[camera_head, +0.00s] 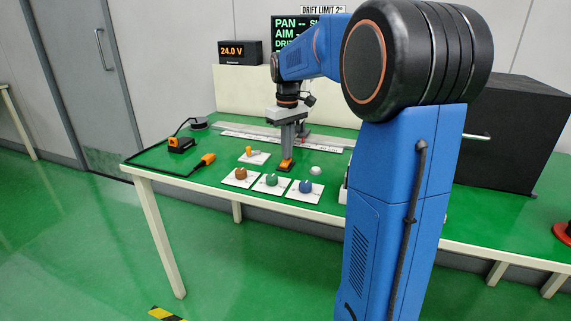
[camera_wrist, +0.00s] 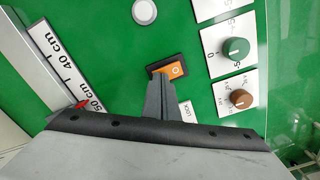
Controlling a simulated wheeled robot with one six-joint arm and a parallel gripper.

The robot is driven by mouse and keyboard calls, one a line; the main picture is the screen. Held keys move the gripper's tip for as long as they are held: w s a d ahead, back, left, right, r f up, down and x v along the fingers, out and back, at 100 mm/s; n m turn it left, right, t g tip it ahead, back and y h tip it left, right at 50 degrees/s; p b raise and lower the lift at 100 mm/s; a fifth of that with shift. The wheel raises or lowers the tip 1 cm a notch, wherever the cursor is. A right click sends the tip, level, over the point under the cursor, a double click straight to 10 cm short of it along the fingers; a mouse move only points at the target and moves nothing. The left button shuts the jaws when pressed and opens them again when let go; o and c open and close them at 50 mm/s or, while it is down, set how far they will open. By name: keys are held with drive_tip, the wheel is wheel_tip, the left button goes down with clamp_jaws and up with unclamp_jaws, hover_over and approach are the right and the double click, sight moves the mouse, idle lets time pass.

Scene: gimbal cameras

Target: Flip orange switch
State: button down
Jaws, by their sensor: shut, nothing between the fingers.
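The orange switch (camera_head: 286,166) is a small rocker in a dark frame on the green tabletop. In the wrist view the orange switch (camera_wrist: 175,70) shows a pale ring mark on its right part, and its left part is partly hidden by my fingertips. My gripper (camera_head: 288,155) points down at the switch with its fingers together and nothing between them. In the wrist view my gripper (camera_wrist: 159,80) has its tips over the switch's lower left edge. I cannot tell whether they touch it.
Brown (camera_head: 240,174), green (camera_head: 271,180) and blue (camera_head: 306,187) knobs on white plates stand in front. A yellow-orange lever (camera_head: 249,151) on a white plate is to the left. A pale round button (camera_head: 316,170) is to the right. A ruler strip (camera_wrist: 65,65) runs behind the switch.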

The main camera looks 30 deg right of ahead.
drive_tip(key=shift+f, duration=0.35)
idle(0.3)
wheel_tip(320, 180, up, 7)
idle(1.0)
idle(0.4)
